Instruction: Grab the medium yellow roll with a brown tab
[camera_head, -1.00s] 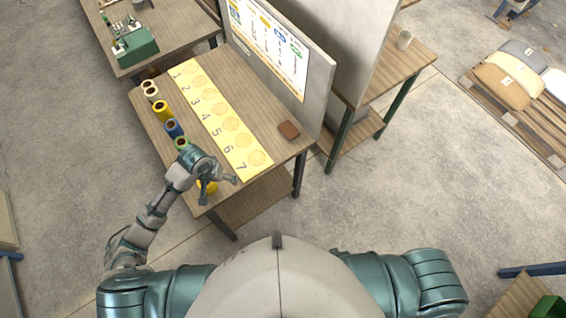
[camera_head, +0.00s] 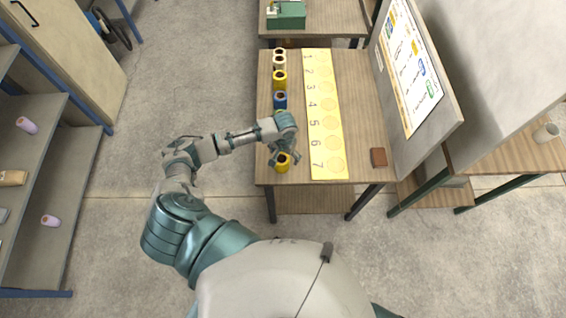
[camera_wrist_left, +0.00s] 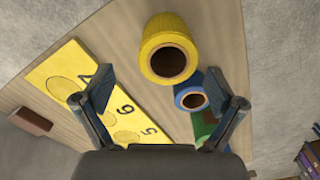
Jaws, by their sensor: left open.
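A yellow roll with a brown inside (camera_head: 283,165) stands at the near left corner of the table. It also shows in the left wrist view (camera_wrist_left: 152,63), just beyond my fingertips. My left gripper (camera_head: 284,160) is over this roll, with its fingers partly covering it. In the left wrist view the gripper (camera_wrist_left: 160,85) is open and empty, its fingers spread wide. A second yellow roll (camera_head: 280,82) stands farther back in the row. My right gripper is out of view.
White rolls (camera_head: 279,62) stand at the far end. A yellow numbered strip (camera_head: 330,174) lies to the right, with a brown block (camera_head: 378,157) beyond it.

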